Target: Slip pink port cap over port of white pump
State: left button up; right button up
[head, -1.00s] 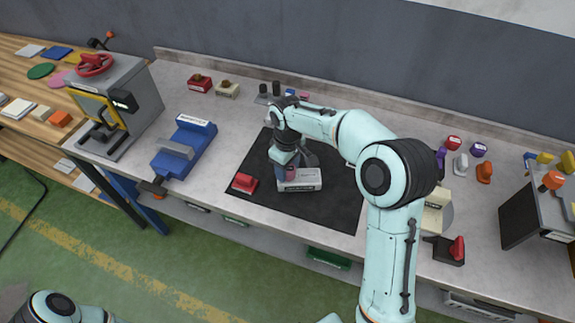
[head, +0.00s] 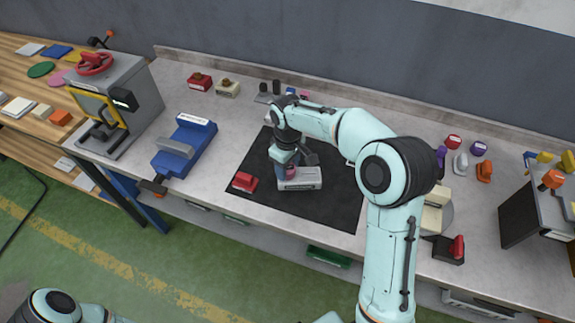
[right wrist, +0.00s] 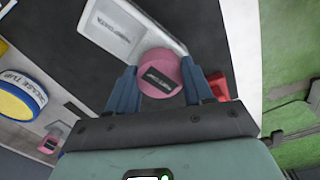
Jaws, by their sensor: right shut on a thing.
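The white pump (head: 305,181) lies on the black mat on the bench, and its labelled body shows in the right wrist view (right wrist: 112,30). My right gripper (head: 288,170) is at the pump's left end. In the right wrist view, its two blue fingers (right wrist: 160,85) are shut on the pink port cap (right wrist: 160,68), a round piece with a dark label. The cap overlaps the pump's near end in that view. The port is hidden, so I cannot tell whether the cap is around it or above it. My left gripper is out of view.
A red part (head: 243,182) sits on the black mat (head: 335,212) left of the pump. A blue vise (head: 185,148) stands further left. A yellow and blue grease tub (right wrist: 20,97) shows in the right wrist view. The front of the mat is clear.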

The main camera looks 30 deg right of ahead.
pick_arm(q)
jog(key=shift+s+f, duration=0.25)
pick_arm(e)
jog(key=shift+f, duration=0.55)
jog(key=o, duration=1.1)
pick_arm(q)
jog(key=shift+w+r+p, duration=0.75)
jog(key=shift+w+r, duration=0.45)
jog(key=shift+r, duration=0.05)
pick_arm(e)
notch_tip(320, 180, up, 14)
jog(key=shift+f, duration=0.25)
